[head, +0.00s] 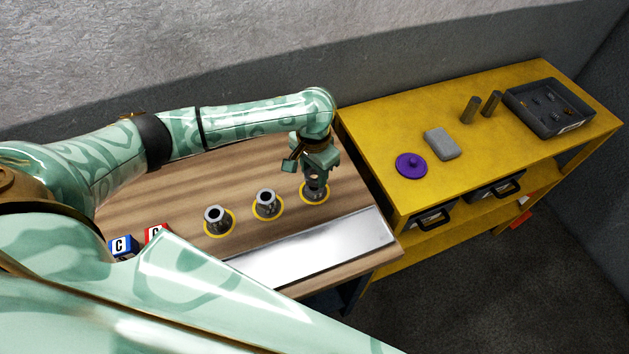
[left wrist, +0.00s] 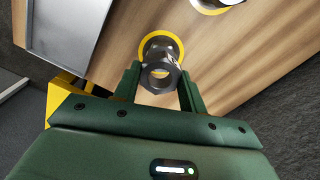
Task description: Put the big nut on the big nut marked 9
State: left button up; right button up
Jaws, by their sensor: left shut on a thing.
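My left gripper (head: 316,170) points down over the rightmost of three yellow rings on the wooden table. It is shut on a grey metal nut with a round hole, which shows between the fingers in the left wrist view (left wrist: 160,78). More grey metal shows just below the held nut, inside the yellow ring (left wrist: 146,44); I cannot tell whether the two touch. Two other grey nuts stand upright in their own rings, a middle nut (head: 266,203) and a left nut (head: 217,219). No number 9 is readable. My right gripper is out of view.
A bare metal plate (head: 315,250) lies along the table's front. Blue (head: 122,245) and red (head: 156,233) blocks marked C are at left. The yellow bench (head: 385,135) holds a purple lidlike disc (head: 411,165), a grey block (head: 441,144), two cylinders (head: 470,109) and a dark tray (head: 517,103).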

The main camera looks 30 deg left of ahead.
aim_at(314, 171)
pick_arm(q)
jog(key=shift+w+f, duration=0.25)
jog(key=shift+f, duration=0.05)
notch_tip(314, 171, down, 3)
jog(key=shift+w+a+f+b, duration=0.1)
jog(key=shift+f+b, duration=0.1)
jog(key=shift+b, duration=0.75)
jog(key=shift+r, duration=0.15)
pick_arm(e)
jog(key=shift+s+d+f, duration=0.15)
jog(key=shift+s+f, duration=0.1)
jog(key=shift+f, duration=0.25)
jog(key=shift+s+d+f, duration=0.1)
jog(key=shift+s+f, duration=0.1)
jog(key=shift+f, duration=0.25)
pick_arm(q)
jog(key=o, duration=1.2)
notch_tip(314, 171, up, 12)
jog(key=p, duration=0.5)
jog(key=shift+f, duration=0.25)
jog(key=shift+r, duration=0.3)
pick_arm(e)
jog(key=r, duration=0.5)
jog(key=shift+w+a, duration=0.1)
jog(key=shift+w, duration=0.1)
